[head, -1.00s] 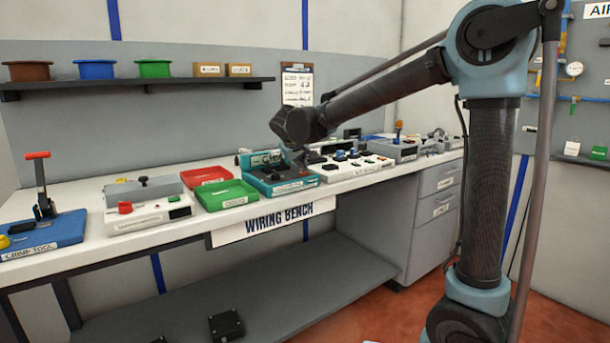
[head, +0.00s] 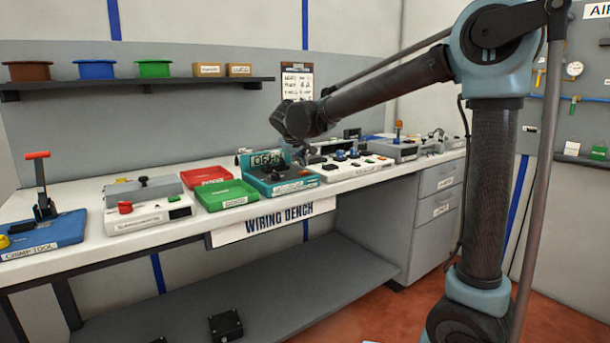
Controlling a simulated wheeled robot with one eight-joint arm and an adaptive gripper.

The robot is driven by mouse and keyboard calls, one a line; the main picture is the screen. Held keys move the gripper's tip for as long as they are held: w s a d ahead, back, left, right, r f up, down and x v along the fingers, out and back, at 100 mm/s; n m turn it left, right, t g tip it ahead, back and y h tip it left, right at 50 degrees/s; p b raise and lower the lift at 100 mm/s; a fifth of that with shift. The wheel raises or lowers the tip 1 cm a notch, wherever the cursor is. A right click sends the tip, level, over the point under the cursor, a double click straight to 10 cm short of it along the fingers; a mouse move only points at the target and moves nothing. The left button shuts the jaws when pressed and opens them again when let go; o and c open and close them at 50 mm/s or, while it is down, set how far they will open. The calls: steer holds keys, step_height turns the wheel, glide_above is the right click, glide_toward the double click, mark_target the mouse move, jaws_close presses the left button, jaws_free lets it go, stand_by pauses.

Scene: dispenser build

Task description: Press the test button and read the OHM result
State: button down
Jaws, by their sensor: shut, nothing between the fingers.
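The teal tester (head: 284,189) stands on the wiring bench, right of the green tray. My gripper (head: 302,158) is small and dark in this view. It hangs below my wrist, just above the tester's right side, shut and empty. I cannot tell whether it touches the tester.
The green tray (head: 227,194) and red tray (head: 206,175) stand left of the tester. A white panel with knobs (head: 352,166) is close on its right. A clipboard (head: 297,82) hangs on the wall behind my wrist.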

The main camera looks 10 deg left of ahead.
steer(key=shift+r, duration=2.55)
steer(key=s+d+f+m+g+h, duration=0.1)
steer(key=s+d+f, duration=0.2)
steer(key=d, duration=0.8)
steer(key=s+d+f+m+g, duration=0.1)
steer(key=s+d+f+m, duration=0.15)
steer(key=d, duration=0.75)
steer(key=s+d+f+m+g+h, duration=0.1)
steer(key=s+d+f+g, duration=0.15)
steer(key=d, duration=0.85)
steer(key=s+d+f+m+g+y, duration=0.1)
steer(key=s+d+f+m, duration=0.1)
steer(key=s+d+f, duration=0.5)
steer(key=s+d+f+m+g, duration=0.1)
steer(key=s+d+f+m, duration=0.1)
steer(key=s+d+f, duration=0.5)
steer(key=s+f, duration=0.5)
steer(key=s, duration=0.4)
steer(key=shift+d+y, duration=0.35)
steer(key=shift+y, duration=0.05)
